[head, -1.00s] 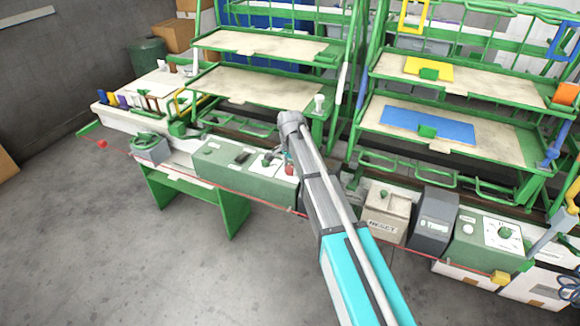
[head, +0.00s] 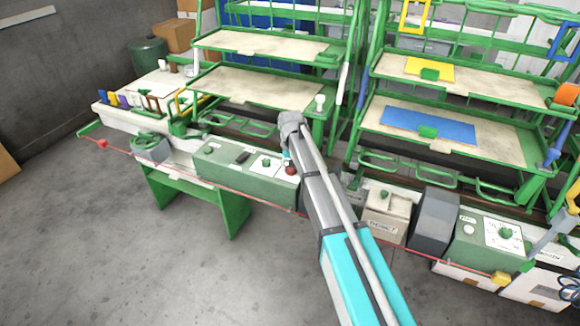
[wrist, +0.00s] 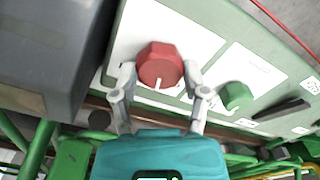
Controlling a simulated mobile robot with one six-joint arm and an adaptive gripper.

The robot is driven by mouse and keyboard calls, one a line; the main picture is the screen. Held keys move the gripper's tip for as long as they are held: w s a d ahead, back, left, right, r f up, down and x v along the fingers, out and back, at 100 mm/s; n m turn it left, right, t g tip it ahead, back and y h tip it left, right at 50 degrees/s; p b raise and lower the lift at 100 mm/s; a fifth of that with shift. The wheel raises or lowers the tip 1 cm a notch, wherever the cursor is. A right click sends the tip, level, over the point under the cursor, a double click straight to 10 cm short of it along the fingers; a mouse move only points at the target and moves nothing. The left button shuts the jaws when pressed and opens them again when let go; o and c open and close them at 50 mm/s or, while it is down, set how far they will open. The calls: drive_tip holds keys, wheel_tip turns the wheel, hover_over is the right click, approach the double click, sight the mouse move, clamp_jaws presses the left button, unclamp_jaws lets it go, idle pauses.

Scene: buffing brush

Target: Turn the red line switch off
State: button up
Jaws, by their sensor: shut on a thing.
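The red line switch (wrist: 160,62) is a red faceted knob with a white mark on a white plate. Its mark points toward my gripper's palm in the wrist view. My gripper (wrist: 160,72) has one finger on each side of the knob and is shut on it. In the head view the red switch (head: 291,169) shows at the right end of the green control box (head: 225,172). My arm hides most of my gripper there.
A green knob (wrist: 235,95) and a black handle (wrist: 282,110) sit on the same box, beside the red switch. A dark grey housing (wrist: 50,50) stands close on the other side. A red cord (head: 240,194) runs along the bench front.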

drive_tip(key=n, duration=0.5)
drive_tip(key=shift+w+n, duration=0.1)
drive_tip(key=shift+n, duration=0.3)
drive_tip(key=o, duration=1.1)
drive_tip(key=shift+o, duration=0.2)
